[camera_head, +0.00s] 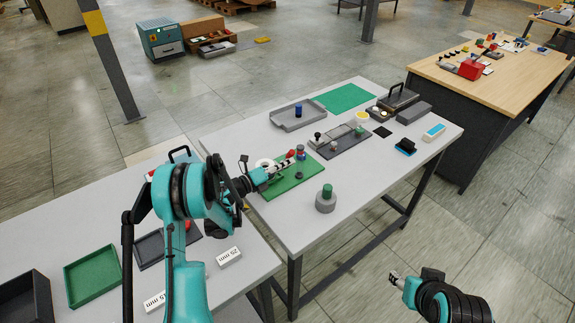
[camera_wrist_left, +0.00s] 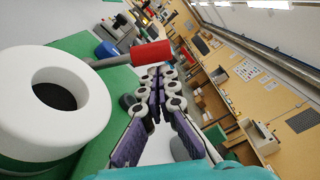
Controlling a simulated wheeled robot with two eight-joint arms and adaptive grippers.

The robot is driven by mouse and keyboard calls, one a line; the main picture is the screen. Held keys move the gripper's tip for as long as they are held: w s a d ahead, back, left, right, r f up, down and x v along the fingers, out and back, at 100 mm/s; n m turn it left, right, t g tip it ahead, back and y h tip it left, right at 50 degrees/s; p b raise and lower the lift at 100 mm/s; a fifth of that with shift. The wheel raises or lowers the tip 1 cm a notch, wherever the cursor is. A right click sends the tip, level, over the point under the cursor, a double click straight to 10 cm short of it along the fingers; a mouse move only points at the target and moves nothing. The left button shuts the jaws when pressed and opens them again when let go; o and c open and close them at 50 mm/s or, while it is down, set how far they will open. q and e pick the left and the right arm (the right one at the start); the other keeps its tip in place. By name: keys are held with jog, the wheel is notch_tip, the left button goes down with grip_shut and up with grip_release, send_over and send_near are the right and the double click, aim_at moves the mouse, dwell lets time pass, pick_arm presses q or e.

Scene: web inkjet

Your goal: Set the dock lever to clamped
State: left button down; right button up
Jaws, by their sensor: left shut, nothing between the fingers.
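The dock lever has a red handle (camera_head: 291,154) on a grey rod above a green board (camera_head: 297,187). In the left wrist view the red handle (camera_wrist_left: 152,53) lies just beyond my fingertips, its rod running left towards a thick white ring (camera_wrist_left: 40,125). The ring also shows in the head view (camera_head: 263,162). My left gripper (camera_head: 287,163) is shut and empty, its tips close beside the handle; I cannot tell whether they touch. It also shows in the left wrist view (camera_wrist_left: 158,74). My right gripper (camera_head: 394,278) hangs off the table's front, its finger opening unclear.
A grey cylinder with a green top (camera_head: 326,199) stands to the right of the board. A dark tray with small parts (camera_head: 345,144) and a grey tray (camera_head: 285,124) lie behind. A green tray (camera_head: 92,276) is at the left. The table's front right is clear.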

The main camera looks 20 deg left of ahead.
pick_arm(q)
jog(key=shift+w+a+r+n, duration=0.25)
jog(key=shift+a+r+n, duration=0.1)
jog(key=shift+n, duration=0.25)
jog(key=shift+w+a+r+n, duration=0.3)
jog(key=shift+a+r+n, duration=0.05)
jog(key=shift+n, duration=0.45)
jog(key=w+a+r+n+b, duration=0.1)
jog(key=w+a+n+b, duration=0.2)
jog(key=a+n, duration=0.3)
jog(key=shift+w+n, duration=0.85)
jog(key=shift+n, duration=0.25)
jog(key=shift+a, duration=0.1)
